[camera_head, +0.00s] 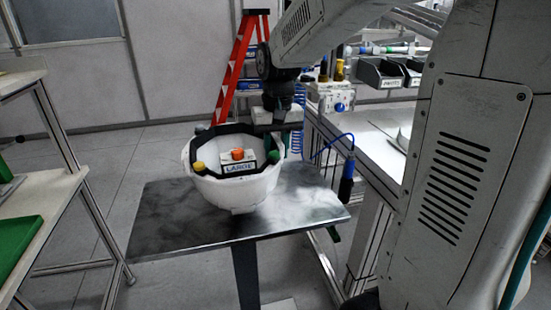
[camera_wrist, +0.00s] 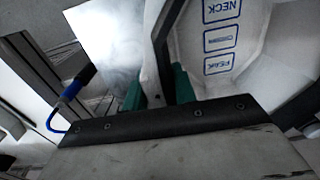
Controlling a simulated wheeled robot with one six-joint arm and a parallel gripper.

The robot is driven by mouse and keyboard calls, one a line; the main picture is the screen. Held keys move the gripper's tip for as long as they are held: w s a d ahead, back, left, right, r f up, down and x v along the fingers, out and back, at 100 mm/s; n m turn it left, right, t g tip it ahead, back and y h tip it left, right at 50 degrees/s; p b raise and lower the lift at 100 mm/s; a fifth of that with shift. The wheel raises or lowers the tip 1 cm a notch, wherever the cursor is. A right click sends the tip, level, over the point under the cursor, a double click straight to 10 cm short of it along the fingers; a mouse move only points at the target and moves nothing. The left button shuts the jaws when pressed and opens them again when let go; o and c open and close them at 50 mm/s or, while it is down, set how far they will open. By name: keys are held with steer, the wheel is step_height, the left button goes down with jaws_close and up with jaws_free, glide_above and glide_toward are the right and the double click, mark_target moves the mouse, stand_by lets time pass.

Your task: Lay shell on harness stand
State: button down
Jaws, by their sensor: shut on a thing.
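A white helmet shell (camera_head: 236,192) sits open side up, like a bowl, over a dark metal-topped stand (camera_head: 308,207). A dark band runs around its rim. Inside its outline show a white block marked LARGE (camera_head: 236,169) with an orange knob, a yellow knob (camera_head: 199,167) and a green one. My gripper (camera_head: 285,147) is at the shell's right rim. In the wrist view its green fingertips (camera_wrist: 160,90) are shut on either side of the rim. That view shows the shell's pale inner wall (camera_wrist: 266,60) with NECK and PEAK labels. The shell's underside contact is unclear.
A workbench with dark bins (camera_head: 382,73) stands at the right, with a blue-handled tool (camera_head: 347,180) hanging by a cord. A shelf with a green tray (camera_head: 16,240) is at the left. A red ladder (camera_head: 236,70) is behind. The metal top's front is bare.

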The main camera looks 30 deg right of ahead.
steer(key=shift+f, duration=1.4)
steer(key=c, duration=1.1)
jaws_free()
steer(key=shift+f, duration=0.1)
step_height(320, 180, up, 12)
steer(key=shift+s+d+f, duration=0.1)
steer(key=s+a+f+n, duration=0.1)
steer(key=s+a+f, duration=0.1)
steer(key=s, duration=0.5)
steer(key=s+a+f+n+t, duration=0.1)
steer(key=s+a+f, duration=0.1)
steer(key=s, duration=0.6)
steer(key=s+a+f+n, duration=0.1)
steer(key=s+a+f, duration=0.1)
steer(key=s, duration=0.6)
steer(key=shift+s+a+f+n, duration=0.1)
steer(key=shift+a+n, duration=0.05)
steer(key=shift+a, duration=0.3)
steer(key=shift+s+a+f+n, duration=0.1)
steer(key=shift+a+n, duration=0.05)
steer(key=shift+a, duration=0.3)
